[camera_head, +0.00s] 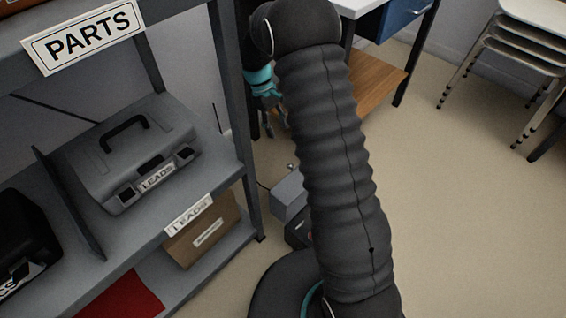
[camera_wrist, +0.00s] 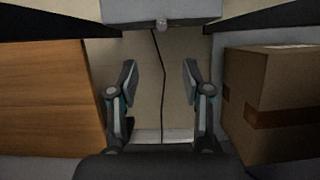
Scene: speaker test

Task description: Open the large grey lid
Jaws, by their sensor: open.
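A grey box (camera_head: 289,194) with a small round knob on top stands low beside the shelf rack in the head view, partly hidden by my arm. A pale grey body with a small knob (camera_wrist: 162,23) shows at the top edge of the wrist view, cut off by the frame; it may be the same box. A grey case (camera_head: 135,150) with a dark handle, front latches and a "LEADS" label sits closed on the rack. My gripper (camera_wrist: 160,78) is open and empty, apart from these things. It also shows in the head view (camera_head: 270,122), beyond the rack's post.
A cardboard box (camera_wrist: 275,95) is right of my gripper, and a wooden board (camera_wrist: 50,95) is left. A dark cable (camera_wrist: 163,75) runs between them. The rack's post (camera_head: 232,90) stands near my arm.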

